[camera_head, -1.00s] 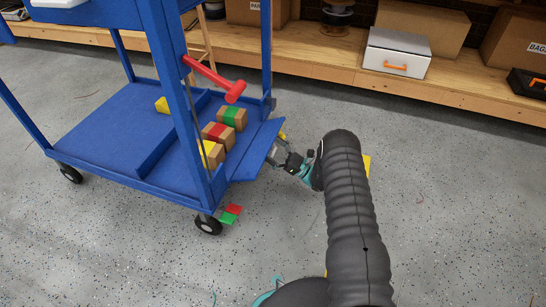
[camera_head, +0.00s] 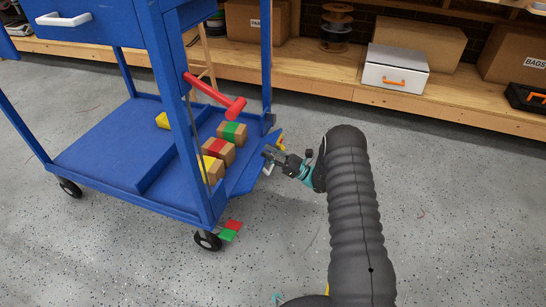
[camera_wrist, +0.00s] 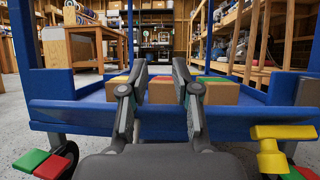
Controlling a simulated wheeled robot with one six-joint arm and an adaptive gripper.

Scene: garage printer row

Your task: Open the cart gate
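The blue cart's end gate (camera_head: 247,177) is a low panel at the right end of the lower shelf. It leans outward from the shelf in the head view. In the wrist view the gate (camera_wrist: 75,112) crosses the picture as a wide blue panel. A yellow T-shaped handle (camera_wrist: 270,150) is at its right side. My gripper (camera_head: 268,155) is just outside the gate. In the wrist view my gripper (camera_wrist: 160,75) has its fingers apart with nothing between them. They point over the panel toward the blocks. Contact with the gate cannot be told.
Wooden blocks with yellow, red and green tops (camera_head: 217,151) stand on the shelf behind the gate. A red T-handle (camera_head: 215,93) juts from the cart post. Red and green flat pieces (camera_head: 231,230) are by a wheel. A low wooden shelf (camera_head: 300,80) runs behind; floor right is open.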

